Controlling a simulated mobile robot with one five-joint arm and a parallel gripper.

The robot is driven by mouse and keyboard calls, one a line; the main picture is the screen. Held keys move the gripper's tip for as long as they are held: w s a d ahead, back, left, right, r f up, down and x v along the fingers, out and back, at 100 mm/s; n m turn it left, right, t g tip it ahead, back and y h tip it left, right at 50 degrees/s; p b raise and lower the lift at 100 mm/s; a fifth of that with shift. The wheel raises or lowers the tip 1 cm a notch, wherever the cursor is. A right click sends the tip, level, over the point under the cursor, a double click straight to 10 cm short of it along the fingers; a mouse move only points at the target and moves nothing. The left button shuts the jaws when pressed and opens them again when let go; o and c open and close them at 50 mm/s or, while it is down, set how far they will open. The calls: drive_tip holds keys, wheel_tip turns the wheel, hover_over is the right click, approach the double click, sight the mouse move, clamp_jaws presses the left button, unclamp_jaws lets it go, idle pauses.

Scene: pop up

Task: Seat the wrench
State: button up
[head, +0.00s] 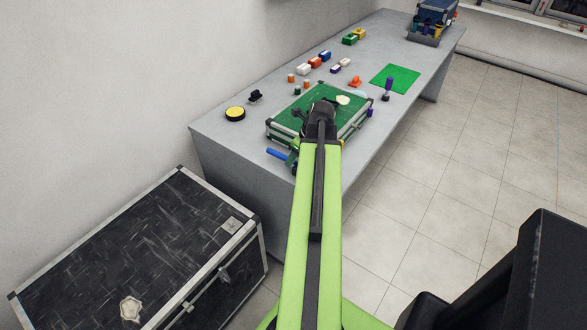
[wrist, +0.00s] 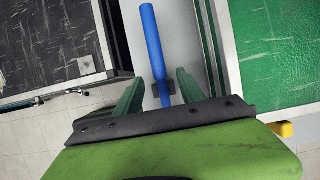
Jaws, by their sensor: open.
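A blue rod, which looks like the wrench's handle (wrist: 151,38), runs lengthwise between the fingers of my gripper (wrist: 158,82) in the wrist view. A small dark clip-like piece sits across the rod near the fingertips. My gripper is open, with a green finger on each side of the rod and a gap to it. In the head view the blue rod (head: 276,153) shows at the near edge of the table, just left of my gripper (head: 291,157). The rod's lower end is hidden by my gripper, so I cannot tell how it is held.
A green-topped, metal-framed case (head: 287,120) lies on the grey table (head: 215,128), right of the rod in the wrist view. A black trunk (head: 120,260) stands on the floor. A yellow button (head: 235,112), several coloured blocks and a green mat (head: 395,78) are farther along.

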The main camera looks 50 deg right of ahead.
drive_tip(key=b+x, duration=0.1)
drive_tip(key=x, duration=0.2)
drive_tip(key=shift+s+b, duration=0.15)
drive_tip(key=shift+b, duration=0.15)
drive_tip(key=shift+r, duration=0.15)
clamp_jaws()
idle(0.8)
